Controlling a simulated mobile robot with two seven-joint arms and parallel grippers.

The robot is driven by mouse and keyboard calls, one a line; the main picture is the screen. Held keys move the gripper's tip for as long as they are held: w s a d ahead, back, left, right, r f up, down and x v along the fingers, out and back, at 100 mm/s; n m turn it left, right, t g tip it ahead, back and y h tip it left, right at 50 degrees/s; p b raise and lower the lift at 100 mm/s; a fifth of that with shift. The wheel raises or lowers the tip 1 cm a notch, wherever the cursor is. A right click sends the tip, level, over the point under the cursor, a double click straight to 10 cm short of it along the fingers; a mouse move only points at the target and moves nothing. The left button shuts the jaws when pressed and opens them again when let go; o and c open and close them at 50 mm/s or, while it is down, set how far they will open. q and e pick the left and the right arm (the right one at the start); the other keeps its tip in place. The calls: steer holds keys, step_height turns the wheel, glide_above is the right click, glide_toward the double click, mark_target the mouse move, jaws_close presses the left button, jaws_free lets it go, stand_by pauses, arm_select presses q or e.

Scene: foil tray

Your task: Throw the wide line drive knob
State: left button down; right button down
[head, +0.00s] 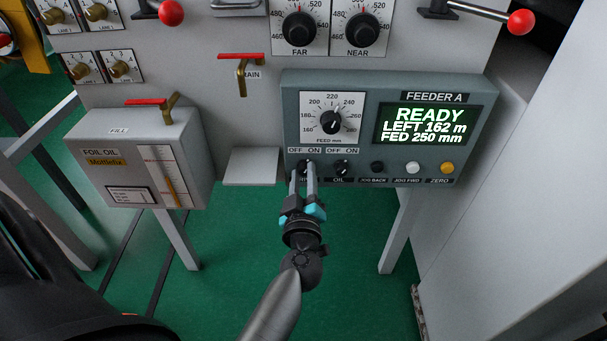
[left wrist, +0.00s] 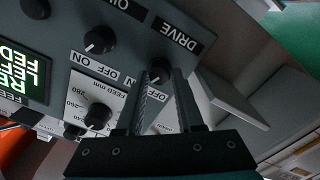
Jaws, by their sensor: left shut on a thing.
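The black DRIVE knob (head: 304,165) is at the lower left of the grey FEEDER A box (head: 430,83), under an OFF ON label. My left gripper (head: 304,168) reaches up to it from below, and its fingers cover much of the knob and its label. In the left wrist view the two fingers (left wrist: 162,78) are on either side of the DRIVE knob (left wrist: 158,69), shut on it. Which way the knob points is hidden. The display (head: 426,125) reads READY, LEFT 162 m, FED 250 mm. My right gripper is not in view.
The OIL knob (head: 341,167) is close to the right of the left gripper, followed by the JOG BACK (head: 377,167), JOG FWD (head: 413,167) and ZERO (head: 447,168) buttons. The FEED dial (head: 331,122) is above. A pale ledge (head: 251,166) is to the left.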

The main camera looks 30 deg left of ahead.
arm_select(q)
steer(key=n+p, duration=0.1)
steer(key=n, duration=0.4)
steer(key=shift+p, duration=0.4)
steer(key=shift+n, duration=0.5)
steer(key=shift+a+n, duration=0.1)
steer(key=shift+n, duration=2.3)
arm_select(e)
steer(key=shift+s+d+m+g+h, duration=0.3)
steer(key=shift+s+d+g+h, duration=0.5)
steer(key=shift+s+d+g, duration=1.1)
arm_select(q)
steer(key=shift+n, duration=0.3)
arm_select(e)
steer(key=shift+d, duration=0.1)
arm_select(q)
steer(key=c, duration=0.6)
jaws_free()
steer(key=shift+o, duration=0.2)
steer(key=shift+f, duration=0.1)
steer(key=shift+s, duration=0.1)
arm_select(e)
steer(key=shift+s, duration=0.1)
